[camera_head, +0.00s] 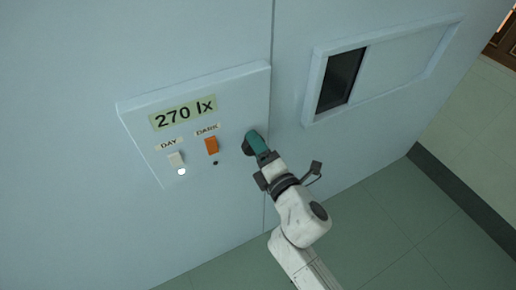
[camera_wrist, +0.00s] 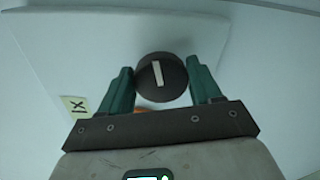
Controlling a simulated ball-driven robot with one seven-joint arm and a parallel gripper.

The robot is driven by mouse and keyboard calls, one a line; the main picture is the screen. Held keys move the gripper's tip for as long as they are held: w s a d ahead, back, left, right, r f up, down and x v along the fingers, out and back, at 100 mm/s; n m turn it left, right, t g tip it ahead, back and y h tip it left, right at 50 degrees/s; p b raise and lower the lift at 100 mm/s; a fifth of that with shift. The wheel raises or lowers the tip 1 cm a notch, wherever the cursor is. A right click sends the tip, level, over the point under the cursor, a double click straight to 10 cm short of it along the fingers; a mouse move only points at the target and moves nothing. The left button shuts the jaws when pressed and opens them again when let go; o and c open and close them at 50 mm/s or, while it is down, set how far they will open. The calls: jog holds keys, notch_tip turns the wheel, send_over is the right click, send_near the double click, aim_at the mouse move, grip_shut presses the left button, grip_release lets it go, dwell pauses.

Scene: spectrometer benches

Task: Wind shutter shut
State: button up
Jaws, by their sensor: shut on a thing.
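My gripper (camera_head: 259,146) is at the right end of the pale control panel (camera_head: 140,115) on the wall. In the wrist view its green fingers (camera_wrist: 161,84) are on either side of a round dark knob (camera_wrist: 149,80) and closed on it. The knob's white pointer line stands nearly upright in that view. In the head view the knob is mostly hidden by the fingers. The wall window (camera_head: 309,95) has a dark opening (camera_head: 341,80) at its left and a pale shutter panel (camera_head: 405,62) covering the rest.
The control panel has a display (camera_head: 183,113) reading 270 lx. A white DAY switch (camera_head: 176,159) has a lit white lamp (camera_head: 182,171) below it. An orange DARK switch (camera_head: 211,146) has a dark lamp (camera_head: 215,163) below it. Green floor (camera_head: 400,240) is clear at lower right.

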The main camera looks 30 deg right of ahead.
jog(key=shift+a+f+m+b, duration=0.15)
jog(key=shift+m+b, duration=1.4)
jog(key=shift+m, duration=1.9)
jog(key=shift+f+m+b, duration=0.25)
jog(key=shift+m+b, duration=1.35)
jog(key=shift+m, duration=1.9)
jog(key=shift+a+f+m+b, duration=0.15)
jog(key=shift+m+b, duration=1.4)
jog(key=shift+m, duration=1.9)
jog(key=o, duration=1)
jog(key=shift+r, duration=0.1)
jog(key=shift+s, duration=0.1)
jog(key=s, duration=1)
jog(key=shift+s+b, duration=0.3)
